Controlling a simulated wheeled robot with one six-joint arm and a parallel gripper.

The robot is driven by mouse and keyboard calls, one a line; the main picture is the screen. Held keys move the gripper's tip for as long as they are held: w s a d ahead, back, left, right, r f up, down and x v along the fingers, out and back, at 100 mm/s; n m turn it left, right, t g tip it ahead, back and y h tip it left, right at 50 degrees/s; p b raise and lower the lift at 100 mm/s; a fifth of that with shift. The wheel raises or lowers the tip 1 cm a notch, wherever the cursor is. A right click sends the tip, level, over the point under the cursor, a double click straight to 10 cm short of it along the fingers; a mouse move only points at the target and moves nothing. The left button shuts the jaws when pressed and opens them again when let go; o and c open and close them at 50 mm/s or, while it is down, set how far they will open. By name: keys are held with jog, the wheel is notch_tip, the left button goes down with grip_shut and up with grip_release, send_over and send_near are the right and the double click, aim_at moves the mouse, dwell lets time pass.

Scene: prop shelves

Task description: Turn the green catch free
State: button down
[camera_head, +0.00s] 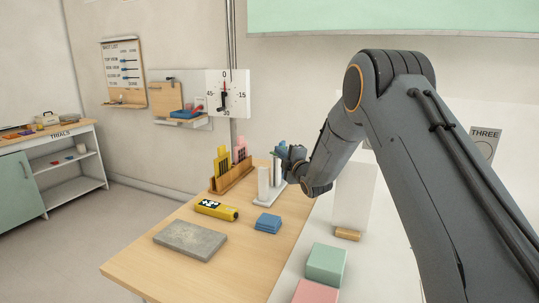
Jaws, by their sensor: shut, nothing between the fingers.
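My arm reaches in from the right, and my gripper (283,151) is at its far end, above a white stand (266,198) at the back right of the wooden table. The gripper is small and partly covered by my wrist; it is shut with nothing held. A bluish-teal part shows at the gripper, and I cannot tell whether it belongs to the gripper or to something beyond it. I cannot make out a green catch in this view; it may be hidden behind my wrist or arm.
A green block (326,263) and a pink block (315,292) lie nearer. A dial (228,95) hangs on the wall.

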dwell(0.3)
jog(key=b+v, duration=0.1)
jog(key=v, duration=0.6)
jog(key=shift+s+d, duration=0.2)
jog(key=shift+s, duration=0.15)
